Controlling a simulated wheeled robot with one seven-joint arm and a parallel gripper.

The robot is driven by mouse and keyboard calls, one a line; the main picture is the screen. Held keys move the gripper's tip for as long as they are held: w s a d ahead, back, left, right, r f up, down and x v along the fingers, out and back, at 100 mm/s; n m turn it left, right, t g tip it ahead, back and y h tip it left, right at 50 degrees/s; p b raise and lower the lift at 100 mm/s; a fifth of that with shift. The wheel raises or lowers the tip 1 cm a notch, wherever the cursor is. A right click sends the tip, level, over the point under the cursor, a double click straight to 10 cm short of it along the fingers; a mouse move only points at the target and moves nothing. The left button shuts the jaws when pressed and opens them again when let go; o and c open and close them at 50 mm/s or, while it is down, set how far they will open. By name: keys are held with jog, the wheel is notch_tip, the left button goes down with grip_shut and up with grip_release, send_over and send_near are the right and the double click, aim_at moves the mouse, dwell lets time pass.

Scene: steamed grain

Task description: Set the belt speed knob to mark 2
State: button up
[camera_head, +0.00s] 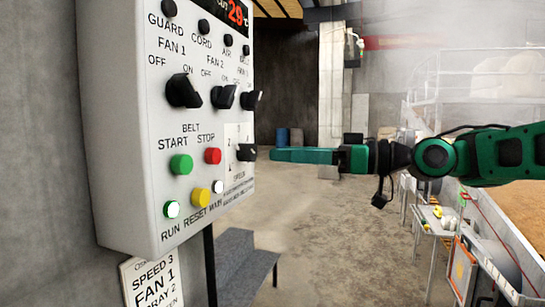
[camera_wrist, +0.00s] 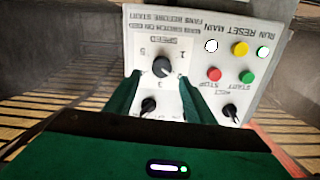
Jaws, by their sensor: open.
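The belt speed knob (camera_head: 246,152) is black and sits on the right part of a white control panel (camera_head: 125,120). In the wrist view the panel is upside down, and the speed knob (camera_wrist: 162,67) shows under the word SPEED with numbers around it. I cannot clearly tell which mark it points to. My gripper (camera_head: 273,154) is green and reaches in from the right, its tips just short of the knob. In the wrist view my gripper (camera_wrist: 160,86) has its two fingers apart, one toward each side of the knob, with nothing held between them.
Black fan knobs (camera_head: 184,91) sit above the speed knob. A green START button (camera_head: 181,164), a red STOP button (camera_head: 213,156) and a yellow button (camera_head: 201,197) are close to its left. A grey bench (camera_head: 240,265) stands below. The floor behind is open.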

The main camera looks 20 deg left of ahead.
jog(key=shift+s+d, duration=0.15)
jog(key=shift+d, duration=1.9)
jog(key=w+d+f+m+t+h, duration=0.4)
jog(key=w+d+f+m+h, duration=0.15)
jog(key=d+f, duration=0.6)
jog(key=s+d+f+m+h, duration=0.2)
jog(key=d+f+m+h, duration=0.15)
jog(key=d+f, duration=0.4)
jog(key=s+d+f+m+h, duration=0.2)
jog(key=d+f+m+h, duration=0.15)
jog(key=d, duration=0.65)
jog(key=s+d+f+m+g+h, duration=0.1)
jog(key=s+d+f+m+h, duration=0.15)
jog(key=s+d+f, duration=0.35)
jog(key=s+d+f+m+g+h, duration=0.1)
jog(key=s+d+f+m+h, duration=0.15)
jog(key=s+d, duration=0.55)
jog(key=s+d+f+m+g, duration=0.2)
jog(key=s, duration=0.5)
jog(key=s+d+f+m+g, duration=0.1)
jog(key=s+d+f+m, duration=0.2)
jog(key=s, duration=0.4)
jog(key=shift+s+g, duration=0.25)
jog(key=shift+g, duration=0.15)
